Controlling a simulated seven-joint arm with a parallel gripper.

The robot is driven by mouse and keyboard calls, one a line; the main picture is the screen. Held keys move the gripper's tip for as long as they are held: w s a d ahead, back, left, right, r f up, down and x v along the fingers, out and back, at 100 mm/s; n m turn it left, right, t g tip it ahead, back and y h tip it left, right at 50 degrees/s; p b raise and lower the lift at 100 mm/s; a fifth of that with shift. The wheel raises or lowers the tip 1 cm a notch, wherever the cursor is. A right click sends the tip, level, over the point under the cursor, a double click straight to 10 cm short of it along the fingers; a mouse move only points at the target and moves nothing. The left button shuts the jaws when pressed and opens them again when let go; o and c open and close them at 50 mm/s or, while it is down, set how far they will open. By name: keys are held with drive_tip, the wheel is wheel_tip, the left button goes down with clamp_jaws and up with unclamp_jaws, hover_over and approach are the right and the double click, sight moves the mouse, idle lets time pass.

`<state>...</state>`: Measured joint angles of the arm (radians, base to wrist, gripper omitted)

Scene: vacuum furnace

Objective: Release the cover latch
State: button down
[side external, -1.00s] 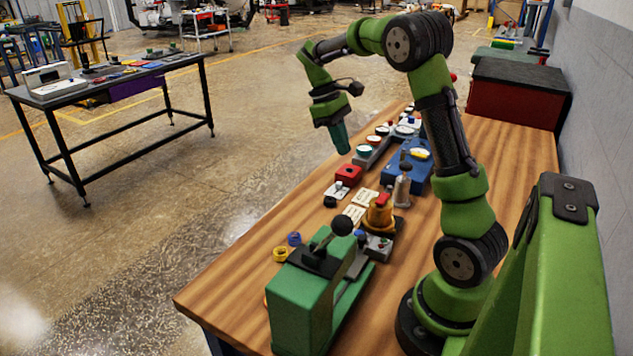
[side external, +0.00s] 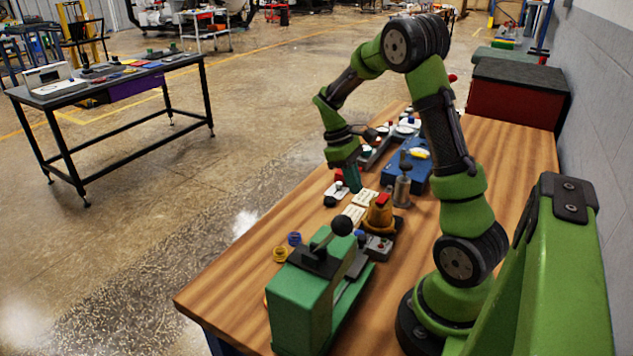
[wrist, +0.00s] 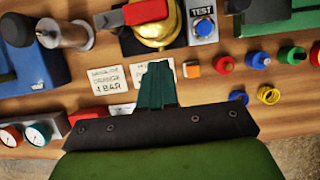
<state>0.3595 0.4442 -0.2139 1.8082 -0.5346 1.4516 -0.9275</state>
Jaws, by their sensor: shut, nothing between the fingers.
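A gold-orange dome (side external: 378,215) with a red lever-like piece (side external: 382,200) on top stands on a dark base on the bench. In the wrist view the red piece (wrist: 146,12) lies across the gold dome (wrist: 157,34) at the top. No part is marked as the cover latch, so I cannot tell for certain that it is this red piece. My gripper (side external: 354,186) points down, low over the bench, beyond the dome and left of it. In the wrist view its teal fingers (wrist: 157,72) are together and empty, overlapping a white label card (wrist: 145,73), apart from the red piece.
A blue TEST button (wrist: 203,27) sits beside the dome. A metal cylinder (side external: 402,190) and blue unit (side external: 405,178) stand close by. A green machine with a black-knobbed lever (side external: 342,225) stands nearer the camera. Small coloured parts lie at right in the wrist view.

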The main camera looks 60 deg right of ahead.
sight(382, 200)
drive_tip(key=shift+s, duration=2)
drive_tip(key=shift+s+a+n+h, duration=0.3)
drive_tip(key=shift+s+n, duration=0.1)
drive_tip(key=shift+n, duration=0.5)
drive_tip(key=shift+s, duration=0.1)
drive_tip(key=shift+s+a+n+h, duration=0.1)
drive_tip(key=shift+s+n+h, duration=0.3)
drive_tip(key=shift+n, duration=0.4)
drive_tip(key=shift+s+a+n+h, duration=0.1)
drive_tip(key=shift+s+n+h, duration=0.1)
drive_tip(key=shift+s+n, duration=0.45)
drive_tip(key=s+n, duration=0.1)
drive_tip(key=n, duration=0.1)
drive_tip(key=s+n+t+h, duration=0.1)
drive_tip(key=n, duration=0.1)
drive_tip(key=shift+s+d+n, duration=0.1)
drive_tip(key=shift+n, duration=0.25)
drive_tip(key=shift+s+d, duration=0.75)
drive_tip(key=shift+s, duration=0.2)
drive_tip(key=shift+s+d, duration=0.7)
drive_tip(key=shift+s, duration=0.2)
drive_tip(key=shift+d, duration=0.1)
